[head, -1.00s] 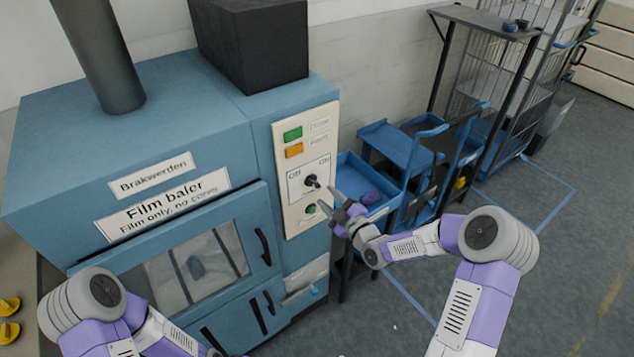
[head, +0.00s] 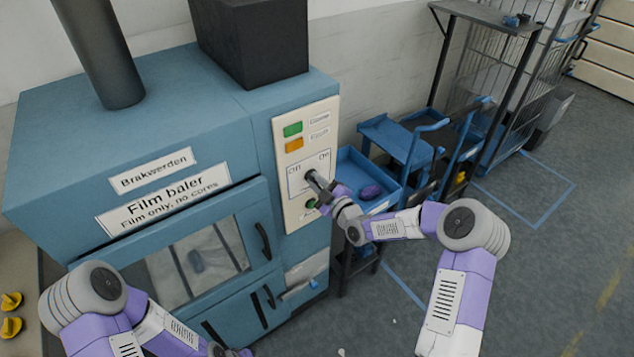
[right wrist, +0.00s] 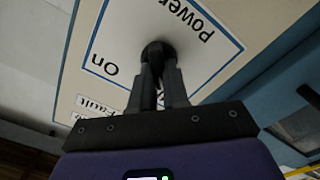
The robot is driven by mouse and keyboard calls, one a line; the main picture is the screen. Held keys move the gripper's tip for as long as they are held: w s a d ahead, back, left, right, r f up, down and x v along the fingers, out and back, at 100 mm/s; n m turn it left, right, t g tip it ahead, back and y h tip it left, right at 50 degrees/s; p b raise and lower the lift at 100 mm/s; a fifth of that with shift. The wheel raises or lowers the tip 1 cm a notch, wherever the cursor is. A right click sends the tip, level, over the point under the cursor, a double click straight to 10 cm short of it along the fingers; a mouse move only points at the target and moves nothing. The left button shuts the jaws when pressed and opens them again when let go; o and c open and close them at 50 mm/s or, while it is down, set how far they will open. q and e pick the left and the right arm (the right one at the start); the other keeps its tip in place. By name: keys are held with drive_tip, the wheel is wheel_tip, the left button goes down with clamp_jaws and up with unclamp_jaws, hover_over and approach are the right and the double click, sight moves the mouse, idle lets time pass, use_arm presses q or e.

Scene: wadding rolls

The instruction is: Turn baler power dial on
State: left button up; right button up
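The black power dial (head: 311,176) sits on the cream control panel (head: 290,215) of the blue film baler (head: 170,130), between the labels Off and On. My right gripper (head: 319,186) is at the dial and covers part of it. In the right wrist view the dark fingers (right wrist: 160,78) come close together on either side of the dial (right wrist: 158,49), shut on its knob. The dial's pointing direction is hidden by the fingers. My left gripper (head: 232,352) is low at the bottom edge, mostly cut off, and its opening cannot be read.
A green button (head: 293,129) and an orange one (head: 294,145) are above the dial; another green control (head: 311,203) is just below it. A blue cart (head: 365,175) with a purple item stands right of the baler. Open floor lies at the lower right.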

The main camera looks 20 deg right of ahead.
clamp_jaws()
drive_tip(key=shift+w+d+m+b, duration=0.15)
drive_tip(key=shift+m+b, duration=1.45)
drive_tip(key=shift+m, duration=1.4)
drive_tip(key=shift+s+d+m+b, duration=0.15)
drive_tip(key=shift+m+b, duration=1.4)
drive_tip(key=shift+m, duration=1.45)
drive_tip(key=shift+w+d+m+b, duration=0.15)
drive_tip(key=shift+m+b, duration=1.45)
drive_tip(key=shift+m, duration=1.4)
drive_tip(key=o, duration=0.7)
unclamp_jaws()
